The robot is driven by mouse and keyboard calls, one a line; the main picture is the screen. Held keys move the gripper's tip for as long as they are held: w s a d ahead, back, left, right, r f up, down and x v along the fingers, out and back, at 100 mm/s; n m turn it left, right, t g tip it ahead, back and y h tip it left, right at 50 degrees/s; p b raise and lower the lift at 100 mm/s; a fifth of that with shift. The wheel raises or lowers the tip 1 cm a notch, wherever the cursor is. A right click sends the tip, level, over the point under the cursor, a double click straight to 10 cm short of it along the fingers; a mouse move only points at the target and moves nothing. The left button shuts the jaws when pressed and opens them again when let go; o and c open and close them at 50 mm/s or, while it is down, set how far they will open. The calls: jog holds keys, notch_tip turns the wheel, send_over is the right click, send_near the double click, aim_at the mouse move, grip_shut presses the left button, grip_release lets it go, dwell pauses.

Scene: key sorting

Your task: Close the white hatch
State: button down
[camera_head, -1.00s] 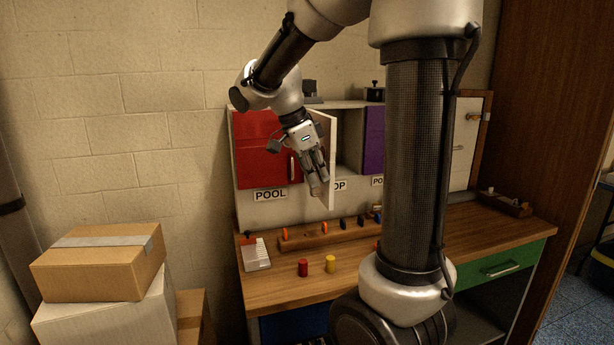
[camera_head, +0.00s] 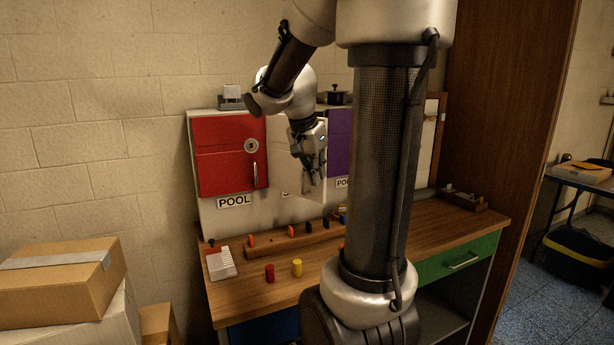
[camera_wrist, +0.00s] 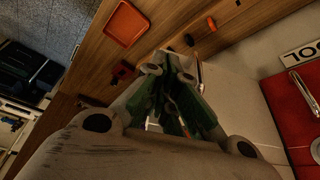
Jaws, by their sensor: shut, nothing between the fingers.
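The white hatch (camera_head: 314,188) is in the cabinet front between the red door and the purple door. In the head view its lower part shows below my gripper, and its upper part is hidden behind my wrist. Its lower edge hangs out below the neighbouring doors, so it looks ajar, but I cannot tell how far. My gripper (camera_head: 311,167) is shut and empty, in front of the hatch. In the wrist view the shut green-lit fingers (camera_wrist: 172,110) are beside a pale surface; whether they touch it is unclear.
The purple door (camera_head: 339,140) is at right. Below, the wooden bench (camera_head: 250,293) carries a key rack (camera_head: 290,239) and red and yellow cylinders. Boxes stand at left.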

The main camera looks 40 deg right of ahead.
jog(key=w+d+n+t, duration=0.1)
jog(key=w+d+n, duration=0.3)
jog(key=d, duration=0.4)
jog(key=w+d+n+t+y, duration=0.1)
jog(key=w+d+n, duration=0.2)
jog(key=w+d, duration=0.2)
jog(key=shift+w+d+n, duration=0.35)
jog(key=shift+d+n, duration=0.05)
jog(key=shift+d, duration=1.45)
